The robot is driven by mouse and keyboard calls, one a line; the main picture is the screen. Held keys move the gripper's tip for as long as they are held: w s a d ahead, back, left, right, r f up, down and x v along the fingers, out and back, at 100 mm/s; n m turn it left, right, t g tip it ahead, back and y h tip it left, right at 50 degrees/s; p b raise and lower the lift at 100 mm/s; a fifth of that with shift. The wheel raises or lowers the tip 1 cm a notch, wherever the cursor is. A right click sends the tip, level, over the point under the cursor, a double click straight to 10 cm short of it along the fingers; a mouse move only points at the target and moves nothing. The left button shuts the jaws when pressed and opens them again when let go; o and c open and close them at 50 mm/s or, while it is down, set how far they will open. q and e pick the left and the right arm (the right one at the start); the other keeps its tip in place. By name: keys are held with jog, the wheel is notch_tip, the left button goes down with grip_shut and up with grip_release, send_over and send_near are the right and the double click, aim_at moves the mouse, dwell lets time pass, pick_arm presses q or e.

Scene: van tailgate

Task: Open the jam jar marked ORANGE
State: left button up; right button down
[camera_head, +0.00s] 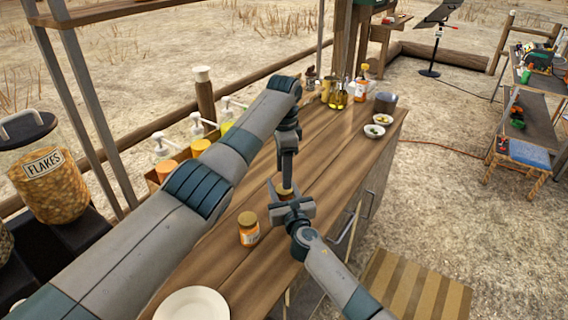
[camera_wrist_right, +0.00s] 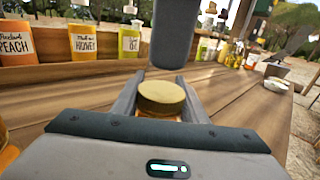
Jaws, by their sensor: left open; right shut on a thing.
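My right gripper (camera_head: 286,198) is shut around a jar with a gold lid (camera_wrist_right: 162,97). The jar stands between the fingers in the right wrist view, and its label is hidden. My left gripper (camera_head: 286,178) is open and points down just above this jar. Part of it shows as a dark shape behind and above the lid in the right wrist view (camera_wrist_right: 175,35). Another gold-lidded jar (camera_head: 248,229) with orange contents stands on the counter to the left. Its label is too small to read, so I cannot tell which jar is marked ORANGE.
The wooden counter (camera_head: 330,134) has a white plate (camera_head: 192,304) at its near end and small bowls (camera_head: 374,131) at its far right. Bottles (camera_head: 338,98) stand at the back.

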pick_arm(q)
jog(key=shift+f, duration=2.5)
pick_arm(e)
jog(key=shift+f, duration=0.2)
pick_arm(q)
jog(key=c, duration=1.1)
jog(key=shift+n, duration=1.6)
pick_arm(e)
jog(key=shift+d, duration=0.1)
pick_arm(q)
jog(key=o, duration=1.2)
